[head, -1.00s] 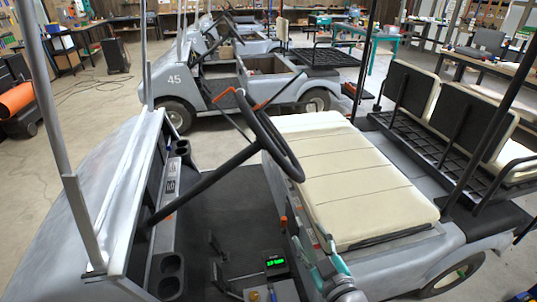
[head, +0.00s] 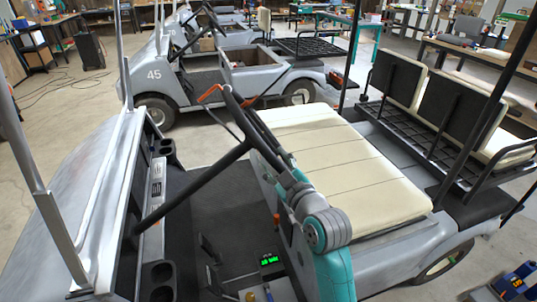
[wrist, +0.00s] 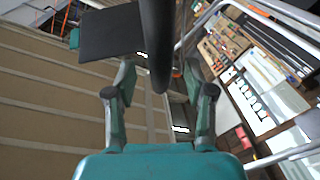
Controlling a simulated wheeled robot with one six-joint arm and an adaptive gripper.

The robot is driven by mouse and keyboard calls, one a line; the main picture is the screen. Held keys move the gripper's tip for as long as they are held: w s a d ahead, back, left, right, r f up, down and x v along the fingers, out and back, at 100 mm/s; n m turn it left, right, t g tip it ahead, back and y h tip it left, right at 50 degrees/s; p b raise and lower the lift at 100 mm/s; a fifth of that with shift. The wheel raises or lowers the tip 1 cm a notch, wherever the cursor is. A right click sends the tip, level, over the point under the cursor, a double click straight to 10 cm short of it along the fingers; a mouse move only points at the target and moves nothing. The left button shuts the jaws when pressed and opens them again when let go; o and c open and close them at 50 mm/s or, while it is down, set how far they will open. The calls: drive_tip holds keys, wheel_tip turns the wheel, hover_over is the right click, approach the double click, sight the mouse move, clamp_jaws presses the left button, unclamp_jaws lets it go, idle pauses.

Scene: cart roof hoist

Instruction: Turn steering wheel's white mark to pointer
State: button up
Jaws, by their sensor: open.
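The steering wheel (head: 235,110) is a black ring on a slanted black column, seen nearly edge-on in the head view. An orange bracket-like piece (head: 211,93) shows by its upper left rim; I cannot tell whether it is the pointer. The white mark is not visible in either view. In the wrist view my gripper (wrist: 160,72) is open, with a dark bar (wrist: 157,40), seemingly the wheel's rim, reaching down from the top between its fingers. I cannot tell whether they touch. In the head view my gripper is hard to make out against the wheel.
The cream seat (head: 335,165) lies right of the wheel, close to my arm. The dashboard (head: 150,190) and grey windshield posts stand left. A lit green display (head: 269,260) sits low near my arm. Another cart (head: 190,85) stands behind.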

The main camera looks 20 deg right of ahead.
sight(271, 158)
drive_tip(key=shift+w+a, duration=0.15)
drive_tip(key=shift+w, duration=0.8)
drive_tip(key=shift+w+a, duration=0.15)
drive_tip(key=shift+w, duration=0.8)
drive_tip(key=shift+c, duration=0.3)
clamp_jaws()
